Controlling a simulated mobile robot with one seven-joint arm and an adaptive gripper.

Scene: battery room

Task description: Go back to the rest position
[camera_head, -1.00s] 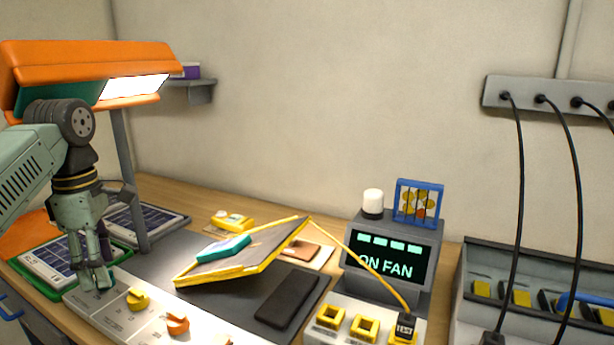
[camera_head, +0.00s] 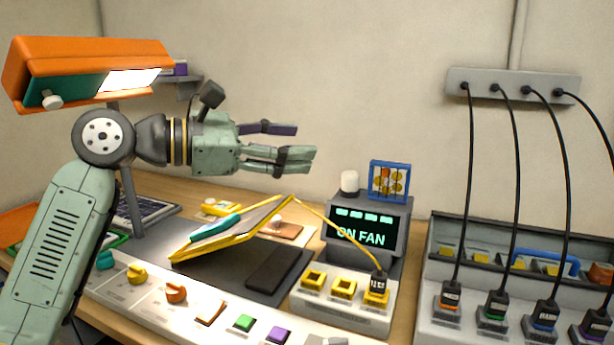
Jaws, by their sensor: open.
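My gripper (camera_head: 302,143) is raised above the workbench, pointing right, with its fingers apart and nothing between them. It is clear of everything on the bench. The rest position itself has no visible mark.
An orange lamp (camera_head: 95,62) hangs over the left side, close to my arm. A grey display unit (camera_head: 368,236) reads "ON FAN". A front panel (camera_head: 190,312) carries coloured knobs and buttons. Black cables (camera_head: 515,190) hang at the right. The wall space above the display is free.

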